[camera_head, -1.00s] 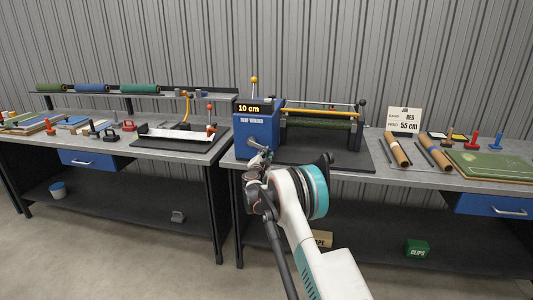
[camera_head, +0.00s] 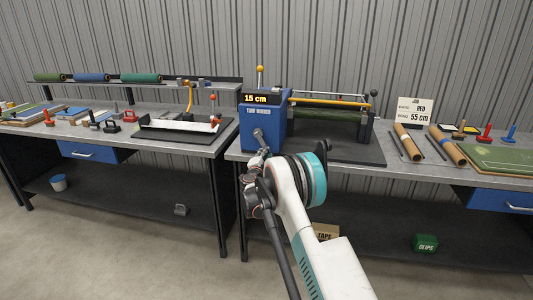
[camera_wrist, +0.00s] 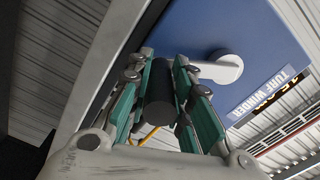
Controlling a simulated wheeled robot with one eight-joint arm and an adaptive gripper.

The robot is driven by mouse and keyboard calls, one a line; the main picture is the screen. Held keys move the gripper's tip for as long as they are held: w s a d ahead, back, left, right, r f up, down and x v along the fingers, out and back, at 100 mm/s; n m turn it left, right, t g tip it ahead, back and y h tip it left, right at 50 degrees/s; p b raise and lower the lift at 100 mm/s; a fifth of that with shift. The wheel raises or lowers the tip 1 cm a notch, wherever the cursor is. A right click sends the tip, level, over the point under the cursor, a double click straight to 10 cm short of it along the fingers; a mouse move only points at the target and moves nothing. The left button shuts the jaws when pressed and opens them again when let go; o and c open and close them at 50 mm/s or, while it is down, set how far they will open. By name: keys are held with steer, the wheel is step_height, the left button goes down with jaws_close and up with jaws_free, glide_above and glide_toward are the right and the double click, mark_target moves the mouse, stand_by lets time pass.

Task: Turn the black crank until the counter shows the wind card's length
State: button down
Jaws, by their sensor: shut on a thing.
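The blue turf winder (camera_head: 262,125) stands on the bench, and its counter (camera_head: 262,99) reads 15 cm. The job card (camera_head: 414,111) behind it reads "RED" and "55 cm". In the wrist view my gripper (camera_wrist: 163,95) is shut on the black crank handle (camera_wrist: 158,98), which lies between its green finger pads. The grey crank arm (camera_wrist: 222,67) joins the winder's blue face (camera_wrist: 225,30) there. In the head view my gripper (camera_head: 257,160) is at the winder's front, low on the crank side, and my arm hides part of it.
Cardboard tubes (camera_head: 408,142) lie right of the winder, with a green turf sheet (camera_head: 495,157) beyond. A lever with an orange ball (camera_head: 260,70) rises from the winder. The left bench (camera_head: 165,142) holds a white cutting tray and small tools.

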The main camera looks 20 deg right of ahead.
steer(key=shift+w+a+f+m, duration=0.15)
steer(key=shift+w+a+m, duration=0.2)
steer(key=shift+a+m, duration=0.2)
steer(key=shift+w+a+f+m, duration=0.15)
steer(key=shift+w+a+m, duration=0.2)
steer(key=shift+m, duration=0.3)
steer(key=shift+r, duration=0.1)
steer(key=c, duration=1.5)
jaws_free()
steer(key=shift+o, duration=0.4)
steer(key=shift+r, duration=0.1)
steer(key=v, duration=1.2)
steer(key=shift+d, duration=0.1)
steer(key=shift+c, duration=0.2)
